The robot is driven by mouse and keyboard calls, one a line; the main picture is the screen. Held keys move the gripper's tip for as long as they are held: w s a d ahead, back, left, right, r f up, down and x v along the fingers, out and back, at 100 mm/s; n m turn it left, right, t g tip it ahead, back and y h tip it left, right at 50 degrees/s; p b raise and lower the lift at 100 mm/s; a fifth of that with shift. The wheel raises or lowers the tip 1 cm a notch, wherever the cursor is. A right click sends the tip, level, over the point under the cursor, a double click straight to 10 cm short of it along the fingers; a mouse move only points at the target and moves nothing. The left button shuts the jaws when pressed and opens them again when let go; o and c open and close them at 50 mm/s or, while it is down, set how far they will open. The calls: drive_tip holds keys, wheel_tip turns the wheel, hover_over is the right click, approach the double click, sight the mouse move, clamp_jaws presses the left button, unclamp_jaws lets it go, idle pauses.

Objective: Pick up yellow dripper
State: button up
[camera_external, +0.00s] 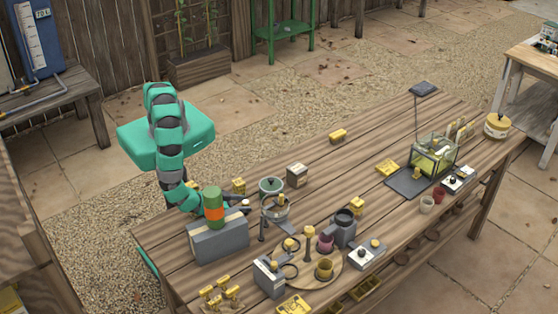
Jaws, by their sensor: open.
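A small yellow cup-shaped piece (325,268), which looks like the yellow dripper, sits on the round wooden board (329,284) at the front of the table. It is small here, so I cannot be sure of its exact shape. My gripper (240,203) is low over the left part of the table, behind the green and orange cylinder (214,208) and the grey box. It is open and well apart from the yellow cup, to its upper left. The cylinder and box partly hide my wrist.
A grey box (218,240) stands in front of my gripper. A glass vessel on a stand (275,206), a dark grinder-like pot (344,228) and a grey case (269,276) crowd around the board. The table's back middle is mostly clear. A glass tank (434,154) stands at right.

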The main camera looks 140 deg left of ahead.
drive_tip(key=shift+p+x, duration=0.35)
drive_tip(key=shift+x, duration=1.65)
drive_tip(key=shift+r, duration=0.1)
drive_tip(key=shift+c, duration=0.3)
drive_tip(key=c, duration=1)
drive_tip(key=shift+r, duration=0.15)
